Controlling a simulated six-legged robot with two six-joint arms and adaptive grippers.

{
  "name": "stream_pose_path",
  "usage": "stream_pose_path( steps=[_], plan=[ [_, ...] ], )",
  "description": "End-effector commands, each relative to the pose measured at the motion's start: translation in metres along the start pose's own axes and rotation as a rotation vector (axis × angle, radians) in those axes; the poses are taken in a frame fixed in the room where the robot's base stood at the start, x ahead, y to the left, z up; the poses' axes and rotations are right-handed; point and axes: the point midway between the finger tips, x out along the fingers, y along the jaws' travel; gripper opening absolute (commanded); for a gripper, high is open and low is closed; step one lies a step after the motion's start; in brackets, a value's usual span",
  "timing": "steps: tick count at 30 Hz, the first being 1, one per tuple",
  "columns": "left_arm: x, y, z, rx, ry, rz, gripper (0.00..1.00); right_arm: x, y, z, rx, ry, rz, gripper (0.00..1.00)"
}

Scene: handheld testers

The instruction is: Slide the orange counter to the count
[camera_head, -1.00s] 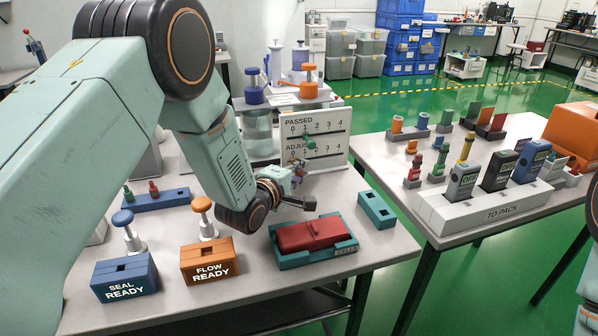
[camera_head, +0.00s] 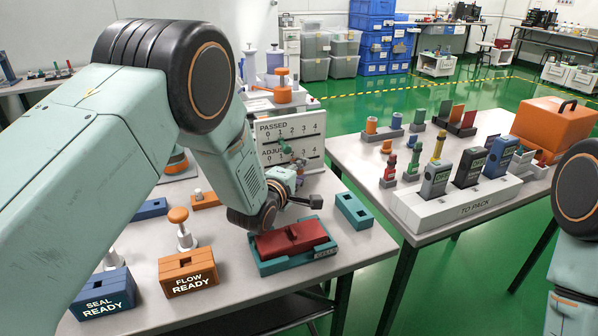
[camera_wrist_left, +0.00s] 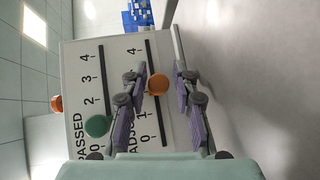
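The upright white board (camera_head: 290,133) has a PASSED scale above an ADJUSTED scale, each numbered 0 to 4. In the left wrist view the board (camera_wrist_left: 82,75) appears turned on its side. The orange counter (camera_wrist_left: 158,84) is on the ADJUSTED slot, between 2 and 3 as seen from this angle. The green counter (camera_wrist_left: 97,126) is on the PASSED slot near 1. My left gripper (camera_wrist_left: 162,75) is open, with one finger on each side of the orange counter in the picture. Finger contact is unclear. In the head view my left gripper (camera_head: 298,165) is in front of the board's lower part. My right gripper is out of view.
A teal tray (camera_head: 325,250) with a red device (camera_head: 292,238) sits below the left arm. An empty teal block (camera_head: 354,211) stands to its right. Orange FLOW READY (camera_head: 188,272) and blue SEAL READY (camera_head: 104,293) blocks stand at front left. A white TO PACK rack (camera_head: 455,208) occupies the right table.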

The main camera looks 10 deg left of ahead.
Motion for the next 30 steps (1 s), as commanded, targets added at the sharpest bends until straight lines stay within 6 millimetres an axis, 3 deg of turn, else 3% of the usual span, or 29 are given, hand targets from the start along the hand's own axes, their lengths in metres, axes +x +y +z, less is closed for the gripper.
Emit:
stream_pose_path(
  steps=[3, 16, 30],
  plan=[
    [0.0, 0.001, 0.0, 0.0, 0.0, 0.001, 0.42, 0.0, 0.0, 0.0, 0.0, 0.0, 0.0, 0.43],
    [-0.008, 0.002, -0.001, 0.0, 0.001, 0.002, 0.42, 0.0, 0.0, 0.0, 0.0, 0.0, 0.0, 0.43],
    [-0.079, 0.001, -0.001, 0.0, 0.002, 0.0, 0.42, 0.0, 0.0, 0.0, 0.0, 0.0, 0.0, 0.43]
  ],
)
